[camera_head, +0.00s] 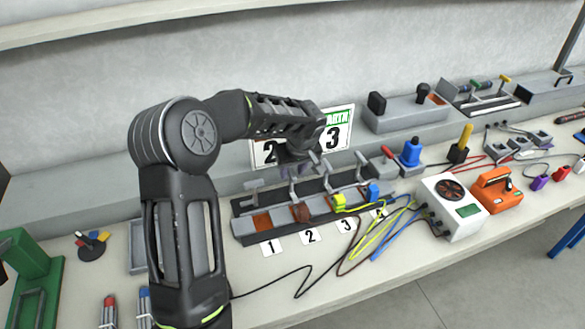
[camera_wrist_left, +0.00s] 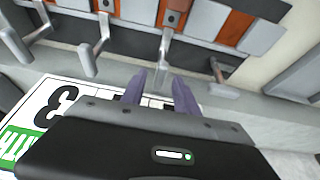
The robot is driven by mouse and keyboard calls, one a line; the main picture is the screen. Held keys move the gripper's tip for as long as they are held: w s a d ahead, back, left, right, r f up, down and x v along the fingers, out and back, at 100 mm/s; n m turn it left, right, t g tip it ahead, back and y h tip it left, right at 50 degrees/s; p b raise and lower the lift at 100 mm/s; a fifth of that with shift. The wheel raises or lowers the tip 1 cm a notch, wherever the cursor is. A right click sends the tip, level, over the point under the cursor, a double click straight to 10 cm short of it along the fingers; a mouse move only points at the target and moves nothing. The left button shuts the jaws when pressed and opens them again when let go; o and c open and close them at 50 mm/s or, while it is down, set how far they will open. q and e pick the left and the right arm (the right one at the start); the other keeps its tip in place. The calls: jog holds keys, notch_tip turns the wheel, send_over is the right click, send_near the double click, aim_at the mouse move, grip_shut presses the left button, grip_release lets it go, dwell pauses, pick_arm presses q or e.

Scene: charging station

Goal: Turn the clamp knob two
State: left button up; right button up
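A dark clamp rack (camera_head: 241,207) stands on the bench with cards 1 to 4 before its slots and a row of grey lever handles. The clamp knob of slot two (camera_head: 293,190) is an upright grey lever behind card 2 (camera_head: 311,236). My left gripper (camera_head: 290,167) reaches down behind the rack, partly hidden by its own wrist. In the left wrist view, its two purple fingers (camera_wrist_left: 158,84) are open. The clamp two lever (camera_wrist_left: 164,52) runs to the gap between the fingertips; I cannot tell whether they touch it. My right gripper is not in view.
Neighbouring levers stand close on both sides (camera_wrist_left: 97,45) (camera_wrist_left: 219,72). A numbered sign (camera_head: 337,130) stands behind the rack. Yellow and blue plugs (camera_head: 339,202) sit in the right slots, with cables (camera_head: 372,232) across the bench front.

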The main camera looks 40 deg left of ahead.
pick_arm(q)
jog(key=shift+f, duration=0.25)
jog(key=shift+c, duration=0.2)
grip_shut()
dwell(0.3)
